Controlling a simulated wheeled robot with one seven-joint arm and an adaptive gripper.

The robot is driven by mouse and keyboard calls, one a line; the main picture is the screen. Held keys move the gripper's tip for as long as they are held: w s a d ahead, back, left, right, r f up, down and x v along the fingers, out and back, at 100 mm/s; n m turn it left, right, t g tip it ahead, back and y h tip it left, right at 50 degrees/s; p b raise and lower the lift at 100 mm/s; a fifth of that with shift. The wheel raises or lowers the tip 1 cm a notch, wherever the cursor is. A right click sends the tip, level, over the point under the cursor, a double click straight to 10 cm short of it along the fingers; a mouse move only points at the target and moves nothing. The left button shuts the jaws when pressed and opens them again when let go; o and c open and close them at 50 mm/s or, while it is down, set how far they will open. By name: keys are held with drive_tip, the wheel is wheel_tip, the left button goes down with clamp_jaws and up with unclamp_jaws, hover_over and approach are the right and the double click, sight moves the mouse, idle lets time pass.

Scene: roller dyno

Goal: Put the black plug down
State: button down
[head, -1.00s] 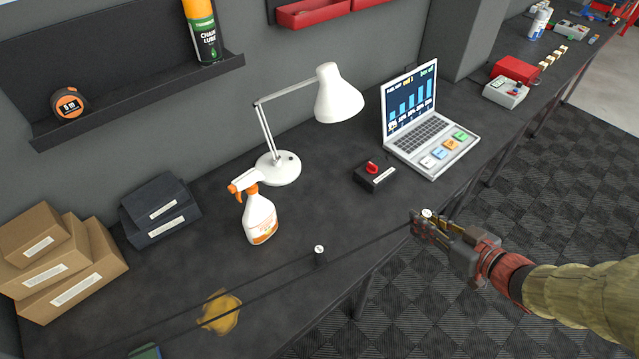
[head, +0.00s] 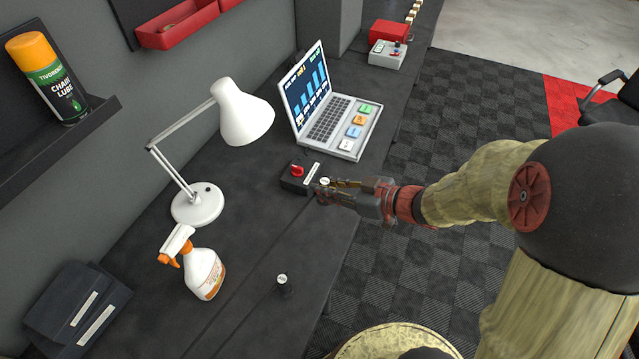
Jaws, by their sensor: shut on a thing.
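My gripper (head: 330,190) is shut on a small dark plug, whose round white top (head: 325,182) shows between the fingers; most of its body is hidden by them. It is by the bench's front edge, just right of a black box with a red knob (head: 297,172). I cannot tell whether the held plug touches the bench. A second black plug (head: 285,288) with a white top stands upright on the bench, nearer to me, apart from the gripper.
A laptop (head: 330,118) stands behind the box. A white desk lamp (head: 198,205) and a spray bottle (head: 205,274) stand to the left. The dark bench top (head: 250,240) is clear between the lamp and the second plug. A red case (head: 390,32) lies farther back.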

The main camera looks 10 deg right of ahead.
drive_tip(key=w+d+f+b, duration=0.1)
drive_tip(key=w+d+f, duration=0.1)
drive_tip(key=w+f, duration=0.1)
drive_tip(key=w+d+f+b, duration=0.1)
drive_tip(key=w+f+b, duration=0.1)
drive_tip(key=w+f, duration=0.2)
drive_tip(key=w+d+f+b, duration=0.1)
drive_tip(key=w+d+f, duration=0.1)
drive_tip(key=w+f, duration=0.1)
drive_tip(key=shift+w+d+f, duration=0.15)
drive_tip(key=shift+w+f, duration=0.05)
drive_tip(key=shift+f, duration=0.2)
drive_tip(key=shift+w+d+f, duration=0.15)
drive_tip(key=shift+f, duration=0.55)
drive_tip(key=shift+f, duration=0.1)
drive_tip(key=shift+f, duration=0.1)
drive_tip(key=c, duration=1.7)
unclamp_jaws()
drive_tip(key=shift+o, duration=0.2)
